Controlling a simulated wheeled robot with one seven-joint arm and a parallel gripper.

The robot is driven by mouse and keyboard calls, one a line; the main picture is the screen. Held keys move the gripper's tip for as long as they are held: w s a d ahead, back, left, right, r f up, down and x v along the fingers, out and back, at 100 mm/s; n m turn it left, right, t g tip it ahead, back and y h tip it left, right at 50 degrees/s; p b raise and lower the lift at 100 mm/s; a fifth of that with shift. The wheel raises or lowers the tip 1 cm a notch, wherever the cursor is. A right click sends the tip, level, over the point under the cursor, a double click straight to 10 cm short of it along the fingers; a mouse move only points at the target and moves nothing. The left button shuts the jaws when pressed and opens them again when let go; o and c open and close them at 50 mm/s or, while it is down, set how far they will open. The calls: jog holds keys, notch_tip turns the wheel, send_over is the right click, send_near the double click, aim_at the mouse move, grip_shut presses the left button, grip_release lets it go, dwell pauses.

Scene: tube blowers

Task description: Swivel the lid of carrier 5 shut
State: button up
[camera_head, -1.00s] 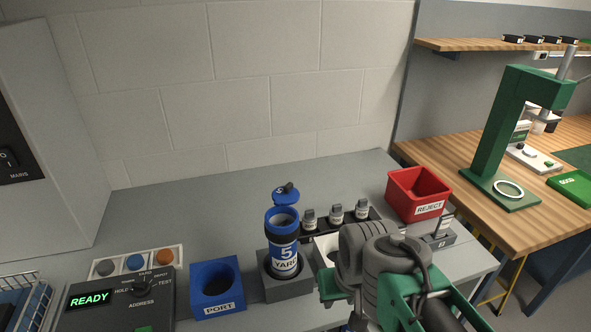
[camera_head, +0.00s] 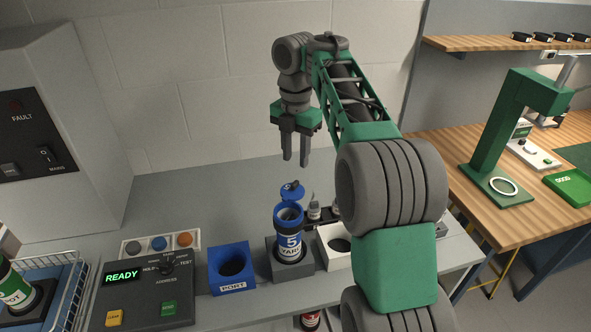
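Carrier 5 (camera_head: 289,238) is a blue tube with a white band reading "5 YARD". It stands upright in a grey holder (camera_head: 292,266) on the bench. Its blue lid (camera_head: 292,191) is swung off to the back, and the round mouth shows open. My gripper (camera_head: 295,162) hangs pointing down, above and behind the carrier in the picture. Its two fingers are apart with nothing between them, and it does not touch the lid.
A blue PORT block (camera_head: 231,269) stands left of the carrier and a white holder (camera_head: 341,246) right. A control box (camera_head: 140,293) reads READY. Small capped bottles (camera_head: 315,210) stand behind, partly hidden by my arm. A wire basket with a green-banded carrier (camera_head: 14,285) is at far left.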

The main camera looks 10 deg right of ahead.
aim_at(296, 182)
notch_tip(296, 182, down, 8)
jog(key=b, duration=0.7)
jog(key=shift+r, duration=0.1)
jog(key=shift+r, duration=0.1)
grip_shut()
